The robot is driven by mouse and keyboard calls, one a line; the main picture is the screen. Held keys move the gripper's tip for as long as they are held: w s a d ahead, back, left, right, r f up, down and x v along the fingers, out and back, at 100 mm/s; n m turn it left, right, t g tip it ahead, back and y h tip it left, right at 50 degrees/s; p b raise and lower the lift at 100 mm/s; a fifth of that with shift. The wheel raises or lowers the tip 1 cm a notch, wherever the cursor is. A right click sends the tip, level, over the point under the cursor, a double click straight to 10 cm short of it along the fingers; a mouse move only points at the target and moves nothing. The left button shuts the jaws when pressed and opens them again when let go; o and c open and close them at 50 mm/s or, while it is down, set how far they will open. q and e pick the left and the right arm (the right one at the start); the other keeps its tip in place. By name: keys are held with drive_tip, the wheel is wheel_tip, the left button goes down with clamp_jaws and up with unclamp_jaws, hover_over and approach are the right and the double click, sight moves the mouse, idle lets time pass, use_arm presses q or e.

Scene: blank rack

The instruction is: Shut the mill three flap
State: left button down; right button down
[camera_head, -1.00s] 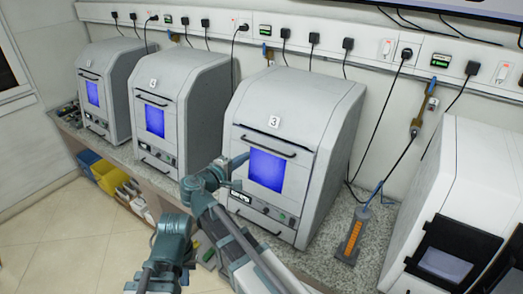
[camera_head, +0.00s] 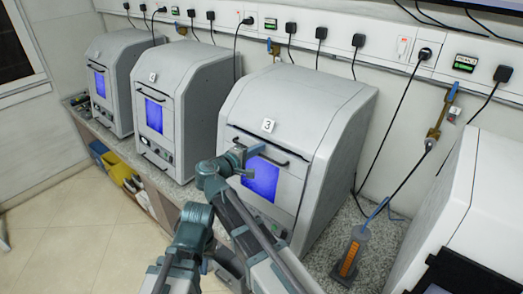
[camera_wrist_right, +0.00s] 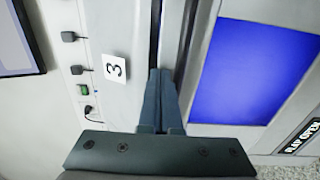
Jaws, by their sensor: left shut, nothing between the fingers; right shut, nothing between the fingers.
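Mill three (camera_head: 310,110) is the large grey cabinet with the "3" plate, also seen in the right wrist view (camera_wrist_right: 113,68). Its flap (camera_head: 262,180) is the front panel with a blue window and a dark handle along the top. In the wrist view the flap (camera_wrist_right: 255,70) has a dark gap along its upper edge; I cannot tell how far it stands ajar. My right gripper (camera_head: 254,151) is shut and empty at the flap's upper part, its fingertips (camera_wrist_right: 159,75) near the handle. My left gripper (camera_head: 204,262) is low and left, partly hidden, away from the flap.
Two similar mills, the middle one (camera_head: 185,90) and the far one (camera_head: 118,65), stand to the left. A white machine (camera_head: 490,190) is at right. Cables hang behind.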

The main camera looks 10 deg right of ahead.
use_arm(q)
drive_tip(key=shift+a, duration=0.15)
use_arm(e)
drive_tip(key=shift+s+a+r, duration=0.1)
drive_tip(key=shift+a, duration=0.05)
use_arm(q)
drive_tip(key=shift+s+a, duration=0.1)
drive_tip(key=shift+s, duration=0.1)
use_arm(e)
drive_tip(key=shift+x, duration=1.05)
drive_tip(key=shift+r, duration=0.2)
drive_tip(key=shift+s, duration=0.1)
